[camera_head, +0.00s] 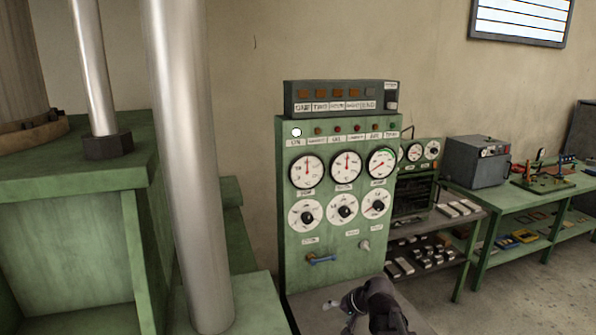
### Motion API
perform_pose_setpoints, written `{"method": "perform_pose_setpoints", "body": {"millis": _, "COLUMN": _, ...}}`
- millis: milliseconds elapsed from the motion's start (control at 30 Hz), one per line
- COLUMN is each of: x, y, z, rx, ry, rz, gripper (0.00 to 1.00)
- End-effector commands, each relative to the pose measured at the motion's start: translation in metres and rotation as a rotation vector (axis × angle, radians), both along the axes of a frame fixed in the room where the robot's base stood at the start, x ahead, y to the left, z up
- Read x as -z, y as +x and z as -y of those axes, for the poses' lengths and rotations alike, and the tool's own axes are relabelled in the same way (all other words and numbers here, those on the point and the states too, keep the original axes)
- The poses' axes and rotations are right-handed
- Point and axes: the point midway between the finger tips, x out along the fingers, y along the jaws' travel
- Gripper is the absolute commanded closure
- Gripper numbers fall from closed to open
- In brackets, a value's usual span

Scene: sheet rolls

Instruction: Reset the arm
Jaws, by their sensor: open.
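My gripper (341,307) shows at the bottom edge of the head view, with part of my dark arm beside it. It is small and partly cut off by the frame. Its jaws are open and I see nothing held between them. It is in front of the green control panel (292,250), over the grey surface (318,298) at the panel's foot. I cannot tell how far above that surface it is.
A steel column (186,170) and green machine frame (70,255) fill the left. The panel bears dials, lamps and a blue handle (322,259). At right, a green workbench (520,205) carries a grey box (474,162). Floor (535,300) shows clear at lower right.

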Motion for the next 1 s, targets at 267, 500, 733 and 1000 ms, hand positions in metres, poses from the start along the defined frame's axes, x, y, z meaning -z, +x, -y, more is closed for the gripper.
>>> {"method": "perform_pose_setpoints", "body": {"millis": 267, "x": 0.031, "y": -0.086, "z": 0.031, "rx": -0.188, "ry": -0.348, "rz": -0.208, "gripper": 0.07}}
{"method": "perform_pose_setpoints", "body": {"millis": 500, "x": 0.036, "y": -0.124, "z": 0.054, "rx": -0.256, "ry": -0.516, "rz": -0.328, "gripper": 0.07}}
{"method": "perform_pose_setpoints", "body": {"millis": 733, "x": 0.037, "y": -0.130, "z": 0.058, "rx": -0.266, "ry": -0.543, "rz": -0.349, "gripper": 0.07}}
{"method": "perform_pose_setpoints", "body": {"millis": 1000, "x": 0.037, "y": -0.129, "z": 0.058, "rx": -0.265, "ry": -0.541, "rz": -0.347, "gripper": 0.07}}
